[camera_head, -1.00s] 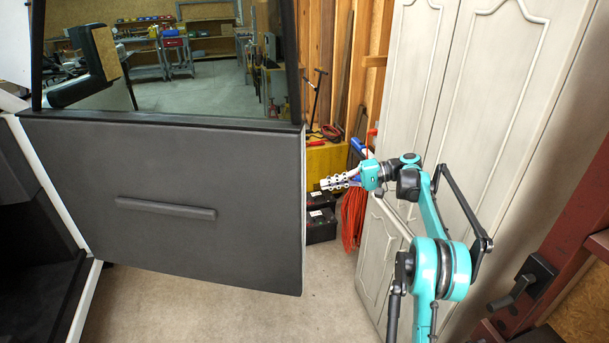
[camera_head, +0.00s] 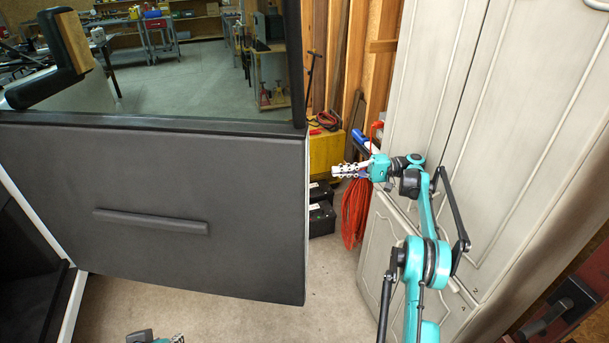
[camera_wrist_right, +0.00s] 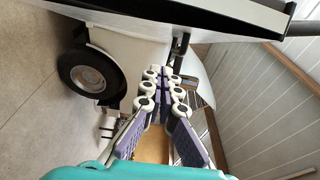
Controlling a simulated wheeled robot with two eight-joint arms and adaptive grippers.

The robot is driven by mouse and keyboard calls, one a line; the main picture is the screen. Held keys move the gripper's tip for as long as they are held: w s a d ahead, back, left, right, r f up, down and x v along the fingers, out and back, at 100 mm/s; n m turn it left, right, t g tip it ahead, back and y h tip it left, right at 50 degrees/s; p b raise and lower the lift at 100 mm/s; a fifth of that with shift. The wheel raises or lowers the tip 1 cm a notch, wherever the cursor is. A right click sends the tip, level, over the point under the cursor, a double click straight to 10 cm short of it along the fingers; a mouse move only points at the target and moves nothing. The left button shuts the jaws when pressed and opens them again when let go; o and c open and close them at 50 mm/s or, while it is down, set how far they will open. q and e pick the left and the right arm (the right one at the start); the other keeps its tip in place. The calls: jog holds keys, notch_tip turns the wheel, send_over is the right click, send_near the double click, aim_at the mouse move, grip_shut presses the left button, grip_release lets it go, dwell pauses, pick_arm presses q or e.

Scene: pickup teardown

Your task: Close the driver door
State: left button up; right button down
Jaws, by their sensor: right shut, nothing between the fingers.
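The driver door (camera_head: 150,255) stands open on the left of the head view. Its dark grey inner panel, with a long pull handle (camera_head: 150,221), faces me, and its window is above. My right gripper (camera_head: 335,171) is shut and empty, just right of the door's free edge and apart from it in the picture. In the right wrist view its fingers (camera_wrist_right: 167,75) are together, with the white pickup body (camera_wrist_right: 130,50) and a wheel (camera_wrist_right: 88,73) beyond. Part of my left gripper (camera_head: 155,338) shows at the bottom edge; its fingertips cannot be made out.
A tall pale cabinet (camera_head: 440,90) stands close behind my right arm. An orange cable coil (camera_head: 355,212), black cases (camera_head: 321,218) and a yellow box (camera_head: 325,150) are behind the gripper. The floor (camera_head: 265,320) below the door is clear.

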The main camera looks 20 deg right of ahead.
jog(key=s+a+b, duration=0.2)
jog(key=a+b, duration=0.2)
jog(key=a, duration=0.7)
jog(key=shift+a, duration=0.25)
